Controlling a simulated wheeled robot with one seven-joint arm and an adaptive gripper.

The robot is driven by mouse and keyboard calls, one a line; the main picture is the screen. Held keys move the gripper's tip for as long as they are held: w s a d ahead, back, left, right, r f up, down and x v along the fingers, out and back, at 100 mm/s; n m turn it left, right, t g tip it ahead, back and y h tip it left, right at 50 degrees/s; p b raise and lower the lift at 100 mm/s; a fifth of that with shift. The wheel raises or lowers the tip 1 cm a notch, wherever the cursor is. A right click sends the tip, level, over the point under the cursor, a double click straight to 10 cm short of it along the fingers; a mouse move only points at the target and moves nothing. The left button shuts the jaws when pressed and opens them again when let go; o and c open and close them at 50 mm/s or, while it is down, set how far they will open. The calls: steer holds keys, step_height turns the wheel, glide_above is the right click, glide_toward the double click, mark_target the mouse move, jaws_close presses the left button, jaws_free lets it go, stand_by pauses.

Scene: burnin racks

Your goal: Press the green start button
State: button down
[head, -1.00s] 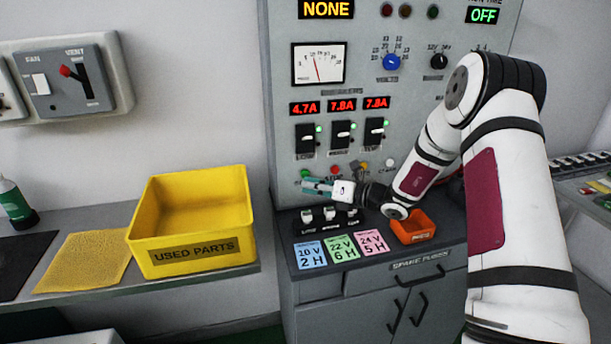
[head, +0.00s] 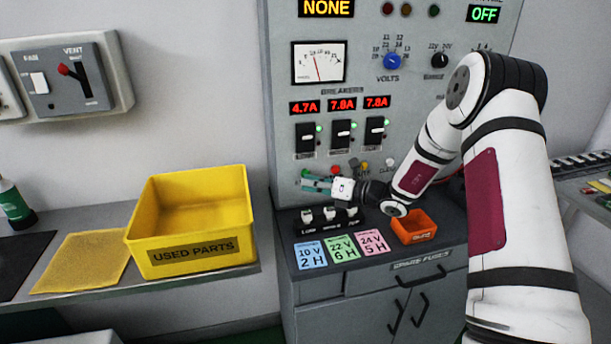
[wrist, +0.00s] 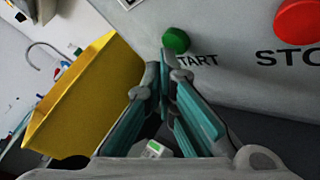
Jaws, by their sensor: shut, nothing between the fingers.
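The green start button (wrist: 176,40) is a round knob on the grey panel, with a partly covered "START" label beside it in the wrist view. My gripper (wrist: 166,72) is shut and empty, with its teal-padded fingers pointing at the panel. Its fingertips are just below the green button in the wrist picture; I cannot tell whether they touch it. In the head view my gripper (head: 306,180) is at the lower left of the panel, in front of the button row, and the green button (head: 305,172) is mostly hidden there.
A red stop button (wrist: 298,20) is to the right of the green one. Below are a black switch block (head: 328,217), an orange bin (head: 428,227) and coloured cards (head: 342,248). A yellow bin (head: 190,258) stands at the left.

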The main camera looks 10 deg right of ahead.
steer(key=shift+w, duration=0.4)
stand_by(0.6)
steer(key=shift+s, duration=0.85)
steer(key=shift+p, duration=0.3)
steer(key=shift+s+p, duration=1.4)
steer(key=shift+s, duration=1.1)
